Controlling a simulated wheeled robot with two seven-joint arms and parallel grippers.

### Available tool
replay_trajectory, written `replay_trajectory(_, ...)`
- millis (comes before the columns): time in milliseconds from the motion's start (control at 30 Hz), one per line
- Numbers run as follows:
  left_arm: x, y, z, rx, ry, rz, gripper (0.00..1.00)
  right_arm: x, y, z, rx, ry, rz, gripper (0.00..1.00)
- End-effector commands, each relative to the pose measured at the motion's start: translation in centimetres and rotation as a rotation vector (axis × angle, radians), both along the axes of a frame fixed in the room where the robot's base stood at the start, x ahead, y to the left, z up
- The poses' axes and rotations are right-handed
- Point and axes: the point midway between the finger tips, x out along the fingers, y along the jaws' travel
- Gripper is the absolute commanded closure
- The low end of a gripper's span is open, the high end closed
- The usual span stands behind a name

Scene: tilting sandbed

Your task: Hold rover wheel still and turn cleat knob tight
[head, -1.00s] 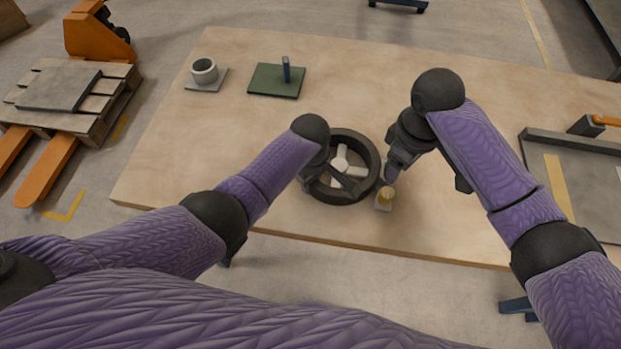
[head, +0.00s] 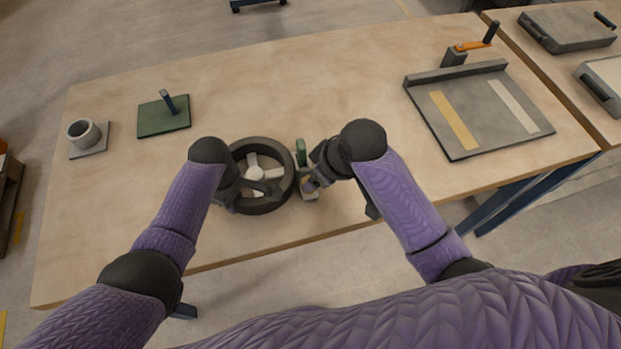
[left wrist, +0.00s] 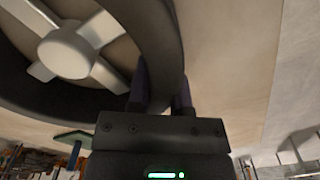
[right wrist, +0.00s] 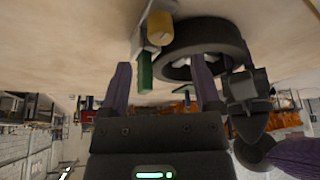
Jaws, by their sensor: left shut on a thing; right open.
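The dark rover wheel (head: 289,187) with pale hub and spokes lies flat near the table's front edge. My left gripper (head: 240,192) is shut on its rim; in the left wrist view the fingers (left wrist: 162,92) straddle the dark rim (left wrist: 160,35). Beside the wheel's right side is a small pale bracket (head: 309,191) with an upright green part (head: 300,151). The right wrist view shows a yellow knob (right wrist: 160,27) and the green part (right wrist: 145,71) beside the wheel (right wrist: 222,36). My right gripper (head: 314,183) is open at the bracket, largely hiding the knob in the head view; contact is unclear.
A grey cup on a plate (head: 84,133) and a green plate with a blue post (head: 164,116) sit at back left. The wooden table is clear between wheel and tray.

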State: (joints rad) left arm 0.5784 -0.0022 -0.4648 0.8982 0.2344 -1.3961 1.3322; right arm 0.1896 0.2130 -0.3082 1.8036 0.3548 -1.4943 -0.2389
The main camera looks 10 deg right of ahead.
Motion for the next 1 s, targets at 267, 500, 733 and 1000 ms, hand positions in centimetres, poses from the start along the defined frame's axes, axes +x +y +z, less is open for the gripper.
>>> replay_trajectory(267,0.0,0.0,0.0,-0.001,-0.001,0.001,1.0,1.8,1.3,-5.3,0.001,0.002,0.001,0.19)
replay_trajectory(500,0.0,0.0,0.0,-0.001,-0.001,0.001,1.0,2.1,1.5,-6.1,0.0,-0.001,0.003,0.19)
replay_trajectory(733,0.0,0.0,0.0,-0.001,-0.001,0.0,1.0,2.1,1.5,-6.1,0.0,0.0,0.002,0.42)
replay_trajectory(1000,0.0,0.0,0.0,-0.001,-0.001,0.0,1.0,2.1,1.5,-6.1,-0.001,0.0,0.002,0.99)
